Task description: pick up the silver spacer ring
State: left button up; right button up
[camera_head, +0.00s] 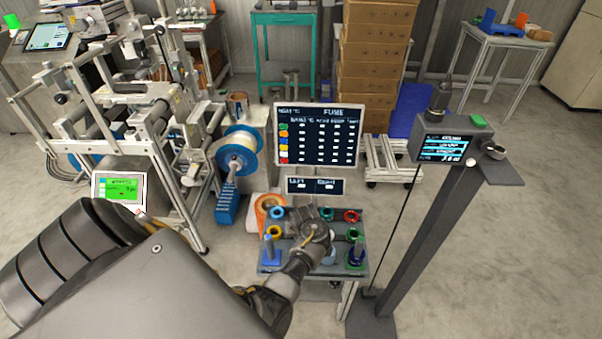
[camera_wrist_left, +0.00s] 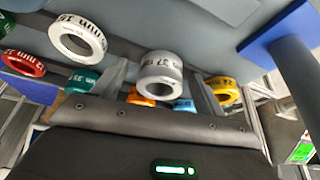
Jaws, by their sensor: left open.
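The silver spacer ring (camera_wrist_left: 160,68) is a thick grey-silver ring with dark printing, seen in the left wrist view. It lies between the two spread fingers of my left gripper (camera_wrist_left: 153,82), with visible space on both sides. In the head view my left gripper (camera_head: 316,236) is over the middle of the small table (camera_head: 310,268) and hides the silver ring there. My right gripper is not in view.
A white ring (camera_wrist_left: 78,40), red ring (camera_wrist_left: 22,64), green ring (camera_wrist_left: 84,80), orange ring (camera_wrist_left: 141,98) and yellow ring (camera_wrist_left: 224,90) lie close around. A blue post (camera_head: 270,250) stands at the table's front left. A display board (camera_head: 320,135) stands behind.

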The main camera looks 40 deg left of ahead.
pick_arm(q)
jog(key=c, duration=1.1)
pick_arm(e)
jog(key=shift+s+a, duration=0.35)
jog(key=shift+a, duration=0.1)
pick_arm(q)
jog(key=shift+r, duration=0.15)
